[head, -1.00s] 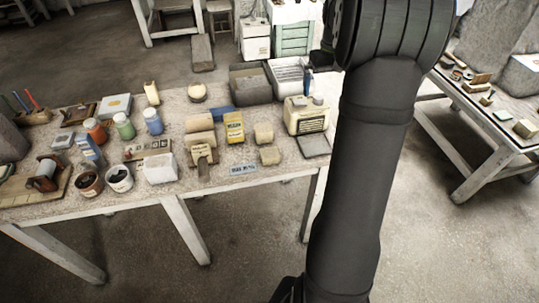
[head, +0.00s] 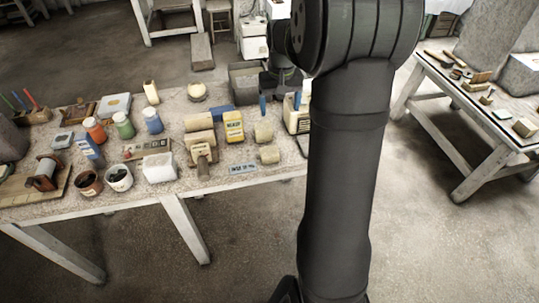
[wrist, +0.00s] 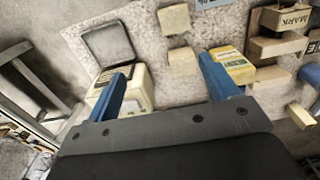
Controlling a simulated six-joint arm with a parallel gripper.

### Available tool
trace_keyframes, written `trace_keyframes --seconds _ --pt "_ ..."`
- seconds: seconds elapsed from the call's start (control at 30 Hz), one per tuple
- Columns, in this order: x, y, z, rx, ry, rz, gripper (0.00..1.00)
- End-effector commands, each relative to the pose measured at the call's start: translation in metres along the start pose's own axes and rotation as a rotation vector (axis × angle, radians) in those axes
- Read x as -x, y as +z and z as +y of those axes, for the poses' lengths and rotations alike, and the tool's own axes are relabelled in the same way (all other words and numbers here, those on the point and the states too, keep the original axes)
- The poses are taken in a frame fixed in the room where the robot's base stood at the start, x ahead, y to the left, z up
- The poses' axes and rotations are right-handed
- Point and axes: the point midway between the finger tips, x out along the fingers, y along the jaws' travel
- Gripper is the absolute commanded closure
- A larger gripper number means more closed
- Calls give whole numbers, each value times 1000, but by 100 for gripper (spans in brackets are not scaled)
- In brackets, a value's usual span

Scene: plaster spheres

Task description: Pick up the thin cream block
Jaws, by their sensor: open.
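The thin cream block (head: 151,92) stands upright toward the back of the speckled table in the head view, left of a round cream piece (head: 197,91). What looks like the same block (wrist: 300,115) shows at the right edge of the wrist view. My gripper (head: 280,103) is open and empty, its two blue fingers pointing down above the table's right part, near the cream machine. In the wrist view the fingers (wrist: 165,65) are spread between the cream machine and a yellow pack. The thin block is well to the left of my gripper in the head view.
The cream machine (head: 292,122), yellow pack (head: 233,127) and two small cream blocks (head: 263,132) are near my gripper. Grey bins (head: 243,78) stand at the back, partly hidden by my arm. Paint bottles (head: 124,125) stand left. Some bare tabletop (head: 175,100) shows around the thin block.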

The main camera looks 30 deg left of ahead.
Motion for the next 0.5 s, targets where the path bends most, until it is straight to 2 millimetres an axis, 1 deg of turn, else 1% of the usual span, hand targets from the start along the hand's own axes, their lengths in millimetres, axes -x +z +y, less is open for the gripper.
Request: trace_keyframes --seconds 0.03,0.1,0.17,0.27,0.5 --pt "-4 4 -14 5 0 -1 20" --pt "-9 7 -26 3 0 0 20" --pt "-13 9 -32 1 0 -2 20" --pt "-26 10 -33 -1 0 -3 20" --pt "-78 10 -32 -1 0 -5 20"
